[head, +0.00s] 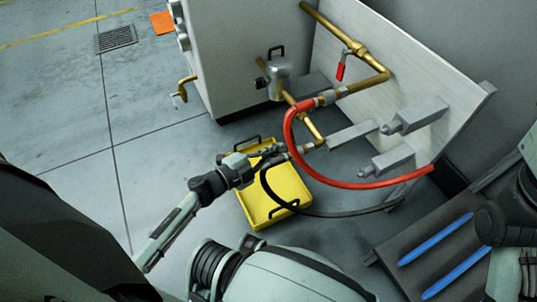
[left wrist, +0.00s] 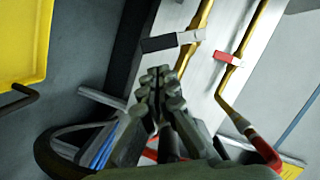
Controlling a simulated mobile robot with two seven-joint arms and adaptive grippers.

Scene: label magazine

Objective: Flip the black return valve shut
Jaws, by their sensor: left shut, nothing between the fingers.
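The black return valve's lever (left wrist: 159,44) shows in the left wrist view, on a grey stem at a brass pipe (left wrist: 196,22). It appears to stick out crosswise from the pipe. In the head view I cannot make the lever out clearly near my gripper. My left gripper (left wrist: 160,78) is shut and empty, its fingertips just below the lever in the picture; I cannot tell whether they touch. In the head view the left gripper (head: 277,152) is above the yellow tray, beside the lower pipe end. My right gripper is not in view.
A red-handled valve (head: 340,72) sits on the upper pipe. A red hose (head: 290,135) and a black hose (head: 330,213) loop close to my gripper. The yellow tray (head: 245,203) lies on the floor. Open floor (head: 60,130) is at the left.

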